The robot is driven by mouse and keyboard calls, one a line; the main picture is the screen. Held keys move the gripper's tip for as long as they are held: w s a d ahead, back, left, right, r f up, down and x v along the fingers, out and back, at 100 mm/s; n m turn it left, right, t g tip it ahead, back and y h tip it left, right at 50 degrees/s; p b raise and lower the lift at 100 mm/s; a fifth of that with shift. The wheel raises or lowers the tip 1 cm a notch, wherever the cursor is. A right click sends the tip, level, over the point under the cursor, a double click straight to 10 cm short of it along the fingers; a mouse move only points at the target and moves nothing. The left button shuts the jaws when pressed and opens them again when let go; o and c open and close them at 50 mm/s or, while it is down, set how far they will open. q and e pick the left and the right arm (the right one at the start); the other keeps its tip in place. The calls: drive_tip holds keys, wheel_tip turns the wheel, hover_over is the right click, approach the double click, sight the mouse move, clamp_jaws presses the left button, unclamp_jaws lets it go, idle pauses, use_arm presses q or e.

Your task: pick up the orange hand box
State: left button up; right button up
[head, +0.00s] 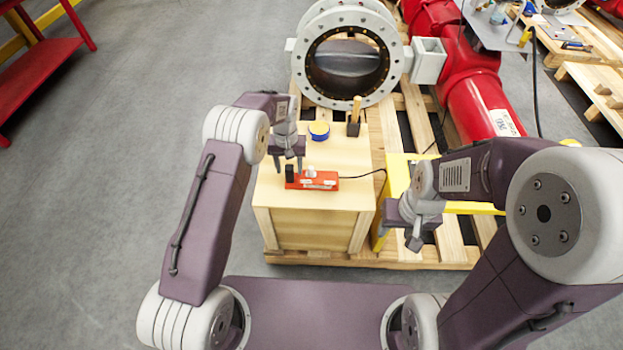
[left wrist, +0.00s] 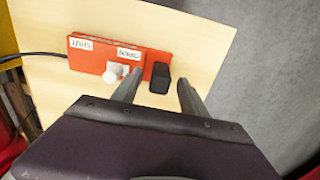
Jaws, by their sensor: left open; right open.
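The orange hand box (head: 318,181) lies on top of a pale wooden crate (head: 310,205), with a black part and a white knob on it and a black cable from its right end. It also shows in the left wrist view (left wrist: 88,57), with white labels reading "OPEN" and "SHUT". My left gripper (head: 288,167) is open above the box's left end. In the left wrist view its fingertips (left wrist: 160,85) stand on both sides of the black part (left wrist: 159,78); I cannot tell whether they touch it. My right gripper (head: 414,240) is open and empty, right of the crate.
A blue and yellow tin (head: 319,130) and a brush-like tool with a wooden handle (head: 355,112) stand behind the box on the crate. A large flanged valve (head: 347,65) stands beyond. A yellow frame (head: 396,172) is right of the crate.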

use_arm(q)
drive_tip(key=shift+f, duration=0.35)
clamp_jaws()
drive_tip(key=shift+r, duration=0.1)
idle(1.1)
